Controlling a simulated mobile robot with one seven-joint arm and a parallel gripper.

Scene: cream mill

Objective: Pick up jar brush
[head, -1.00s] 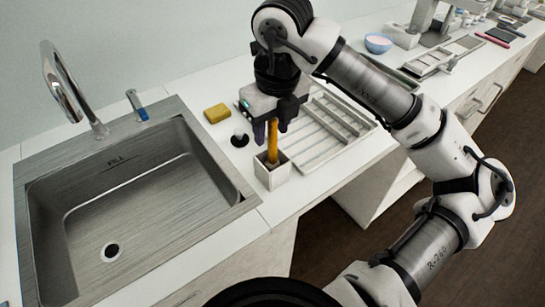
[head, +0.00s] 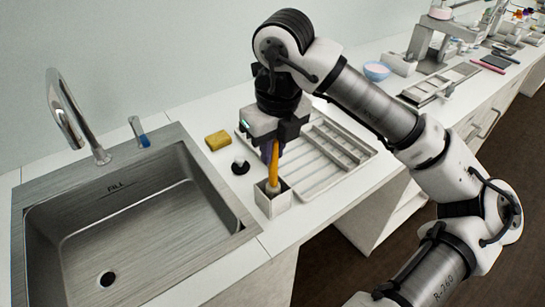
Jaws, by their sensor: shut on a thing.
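The jar brush (head: 273,168) has a yellow-orange handle and stands nearly upright, slightly tilted, in a small square white holder (head: 273,199). Its lower end is inside the holder, and a pale part shows at the holder's mouth. My gripper (head: 271,152) points down from above and is shut on the upper part of the handle. The top of the handle is hidden between the fingers.
A steel sink (head: 120,215) with a tall faucet (head: 75,115) lies to the left. A yellow sponge (head: 217,141) and a small black-and-white item (head: 240,165) sit behind the holder. A slatted white rack (head: 325,160) stands close on the right.

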